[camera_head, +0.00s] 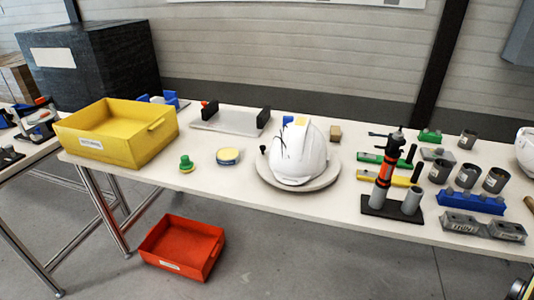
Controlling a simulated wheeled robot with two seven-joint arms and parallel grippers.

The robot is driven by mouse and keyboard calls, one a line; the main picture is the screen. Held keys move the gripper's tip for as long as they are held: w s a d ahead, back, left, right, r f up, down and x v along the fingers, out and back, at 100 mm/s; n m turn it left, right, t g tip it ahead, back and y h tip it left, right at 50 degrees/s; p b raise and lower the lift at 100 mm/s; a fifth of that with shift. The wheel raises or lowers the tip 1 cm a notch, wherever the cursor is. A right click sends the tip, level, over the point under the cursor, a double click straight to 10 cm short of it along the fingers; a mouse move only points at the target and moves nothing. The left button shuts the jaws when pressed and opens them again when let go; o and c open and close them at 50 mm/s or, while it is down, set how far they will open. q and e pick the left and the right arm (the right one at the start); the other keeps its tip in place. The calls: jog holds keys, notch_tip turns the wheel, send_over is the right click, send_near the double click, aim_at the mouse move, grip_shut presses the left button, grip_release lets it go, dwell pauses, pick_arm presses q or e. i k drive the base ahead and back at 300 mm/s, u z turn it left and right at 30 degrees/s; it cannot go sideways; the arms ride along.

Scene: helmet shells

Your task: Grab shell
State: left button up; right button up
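A white helmet shell (308,158) sits on a round pale plate (331,174) at the middle of the white table (225,183). Thin dark lines, perhaps wires, and small blue and yellow pieces show at its upper left side. Another white rounded shell (526,150) is cut off by the right edge of the view. Neither my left gripper nor my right gripper shows in the head view, and nothing touches the middle shell.
A yellow bin (135,149) stands on the table's left; a red bin (181,247) is on the floor. A black stand (393,207) with an orange-black tool (384,171), dark cups (467,176) and a blue rack (470,203) crowd the right. Table's front-middle edge is clear.

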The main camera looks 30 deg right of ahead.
aim_at(298, 155)
jog(key=u, duration=2.35)
jog(key=i, duration=0.15)
jog(key=z, duration=1.8)
jog(key=i, duration=1.05)
jog(key=z, duration=0.85)
